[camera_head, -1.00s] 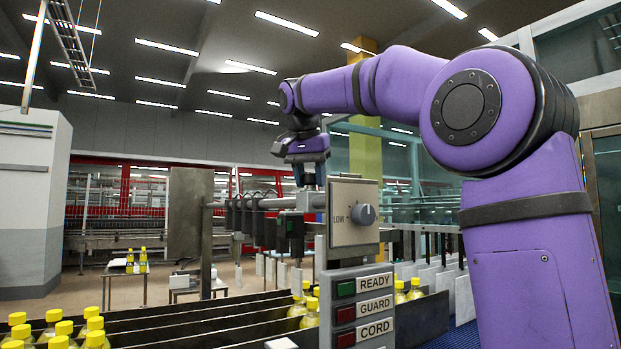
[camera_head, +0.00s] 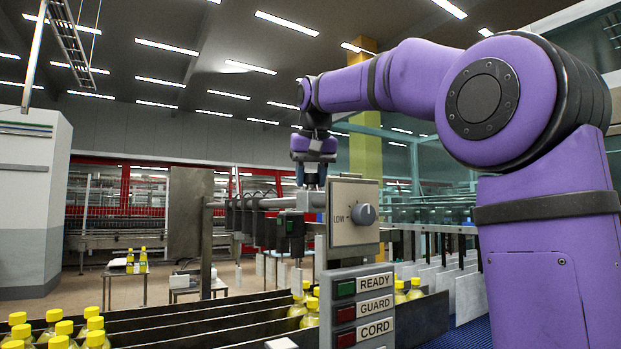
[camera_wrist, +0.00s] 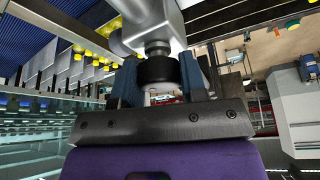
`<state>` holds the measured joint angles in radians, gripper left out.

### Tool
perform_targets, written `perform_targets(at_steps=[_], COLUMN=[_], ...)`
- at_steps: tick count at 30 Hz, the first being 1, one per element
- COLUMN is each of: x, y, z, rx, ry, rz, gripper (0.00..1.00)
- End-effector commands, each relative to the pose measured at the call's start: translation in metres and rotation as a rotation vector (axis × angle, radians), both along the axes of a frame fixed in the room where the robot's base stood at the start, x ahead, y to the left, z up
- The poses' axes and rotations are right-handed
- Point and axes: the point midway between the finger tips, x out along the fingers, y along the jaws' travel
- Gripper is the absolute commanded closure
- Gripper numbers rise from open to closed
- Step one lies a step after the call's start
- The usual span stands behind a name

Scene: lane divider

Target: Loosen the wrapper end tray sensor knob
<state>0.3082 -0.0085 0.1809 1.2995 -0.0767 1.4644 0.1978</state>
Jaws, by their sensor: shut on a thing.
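My gripper (camera_head: 311,179) is at the end of my purple arm, pointing down behind the top of the grey control box. In the wrist view its two blue fingers (camera_wrist: 159,74) stand on either side of a black round knob (camera_wrist: 155,71) and are shut on it. The knob sits on a short metal neck of a grey sensor body (camera_wrist: 155,22).
The control box (camera_head: 354,235) with a "LOW" dial (camera_head: 364,214) stands close to the gripper. Below it is a label panel (camera_head: 360,308) reading READY, GUARD and CORD. Several yellow-capped bottles (camera_head: 60,328) stand between dark lane dividers (camera_head: 190,312). Hanging white plates (camera_head: 470,290) line the right.

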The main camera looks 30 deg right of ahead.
Motion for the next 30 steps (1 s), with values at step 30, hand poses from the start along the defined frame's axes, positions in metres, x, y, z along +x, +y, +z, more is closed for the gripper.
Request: perform_targets(at_steps=[30], x=[0.0005], y=[-0.0005], z=[-0.0011], rx=[0.002], ry=[0.003], rz=[0.903], gripper=[0.84])
